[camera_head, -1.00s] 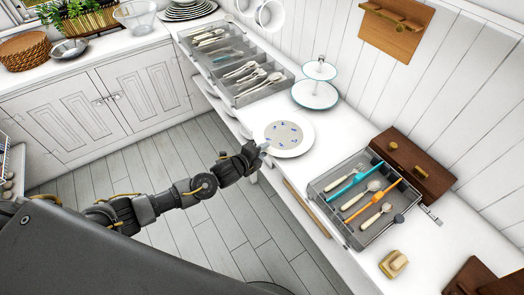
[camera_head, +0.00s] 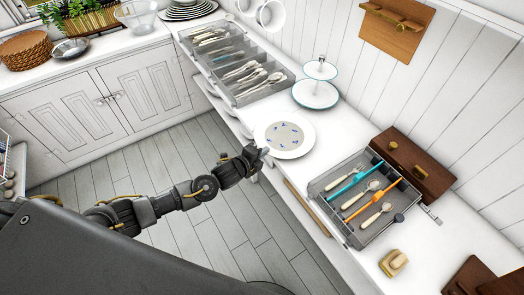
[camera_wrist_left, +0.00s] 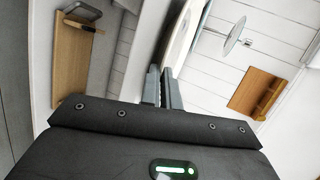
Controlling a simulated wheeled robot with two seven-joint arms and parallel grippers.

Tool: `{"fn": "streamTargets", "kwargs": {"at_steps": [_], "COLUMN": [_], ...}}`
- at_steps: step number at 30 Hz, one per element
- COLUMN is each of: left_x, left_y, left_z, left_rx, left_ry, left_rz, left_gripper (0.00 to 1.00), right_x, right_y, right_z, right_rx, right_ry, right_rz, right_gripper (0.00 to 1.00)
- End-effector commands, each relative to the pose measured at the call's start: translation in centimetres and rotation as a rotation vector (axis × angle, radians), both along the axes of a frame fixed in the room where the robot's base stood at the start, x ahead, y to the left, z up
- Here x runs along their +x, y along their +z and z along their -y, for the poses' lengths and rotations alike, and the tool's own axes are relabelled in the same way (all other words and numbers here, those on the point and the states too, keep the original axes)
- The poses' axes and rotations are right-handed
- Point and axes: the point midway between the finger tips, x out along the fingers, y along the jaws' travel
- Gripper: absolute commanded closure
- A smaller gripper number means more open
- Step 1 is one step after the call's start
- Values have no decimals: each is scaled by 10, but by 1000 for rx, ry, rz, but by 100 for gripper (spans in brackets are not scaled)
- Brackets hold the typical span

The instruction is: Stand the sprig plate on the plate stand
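The sprig plate (camera_head: 284,139), white with a grey-beige centre and small blue sprigs, is at the front edge of the right-hand counter. My left gripper (camera_head: 264,153) is at its near rim. In the left wrist view the fingers (camera_wrist_left: 162,86) are close together, with the plate's pale rim (camera_wrist_left: 186,35) running down between their tips. Whether the plate is clear of the counter is hard to tell. I cannot clearly identify the plate stand; a dark brown wooden piece (camera_head: 472,280) is cut off at the lower right. My right gripper is not in view.
A two-tier stand (camera_head: 316,95) stands behind the plate. A cutlery tray (camera_head: 345,220) and a dark wooden box (camera_head: 412,165) lie to its right. A grey cutlery organiser (camera_head: 240,97) is to the left. A small tan wooden block (camera_head: 393,263) sits on bare counter.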

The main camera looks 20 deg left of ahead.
Motion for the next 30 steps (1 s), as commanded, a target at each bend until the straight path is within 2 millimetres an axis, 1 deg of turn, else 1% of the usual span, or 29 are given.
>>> {"fn": "streamTargets", "kwargs": {"at_steps": [1,5,13,14,15,19,27,30], "left_x": [-3,-6,-7,-7,-6,-6,-7,-12], "left_y": [-1,-2,-2,-2,-2,-1,-1,1], "left_z": [3,7,8,8,8,8,7,5], "left_rx": [0,0,0,0,0,0,-1,0], "left_ry": [-4,-5,-5,-4,-4,-4,-4,-4], "left_rz": [-5,-5,-4,-4,-4,-3,-2,-2], "left_gripper": [100,100,100,93,87,71,71,71], "right_x": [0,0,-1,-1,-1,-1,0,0], "right_y": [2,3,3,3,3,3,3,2], "right_z": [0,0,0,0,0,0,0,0], "right_rx": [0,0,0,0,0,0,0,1], "right_ry": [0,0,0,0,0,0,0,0], "right_rz": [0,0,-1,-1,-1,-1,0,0], "right_gripper": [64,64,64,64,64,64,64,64]}}
